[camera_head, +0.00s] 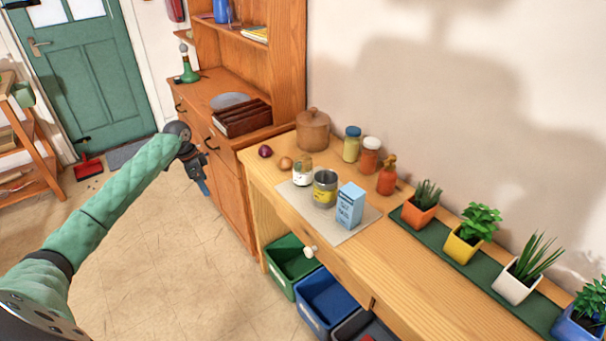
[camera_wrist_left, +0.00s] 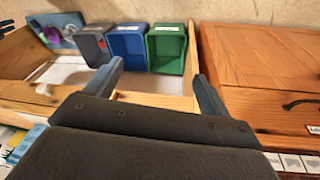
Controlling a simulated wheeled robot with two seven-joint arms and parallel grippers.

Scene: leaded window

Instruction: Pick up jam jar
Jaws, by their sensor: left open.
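A glass jar with a pale label (camera_head: 303,171) stands upright on a light mat on the wooden counter, and looks most like the jam jar. A tin with a yellow label (camera_head: 325,187) stands right beside it, then a blue carton (camera_head: 350,206). My left gripper (camera_head: 203,182) hangs over the floor to the left of the counter, pointing down, well apart from the jar. In the left wrist view its fingers (camera_wrist_left: 157,76) are spread with nothing between them. The jar cannot be made out there. My right gripper is not in view.
A green bin (camera_head: 290,262), a blue bin (camera_head: 326,300) and a dark bin stand under the counter. Behind the mat are a brown crock (camera_head: 312,130), two lidded jars and an orange bottle (camera_head: 387,177). A wooden hutch (camera_head: 225,145) adjoins the counter's far end. Potted plants line the right.

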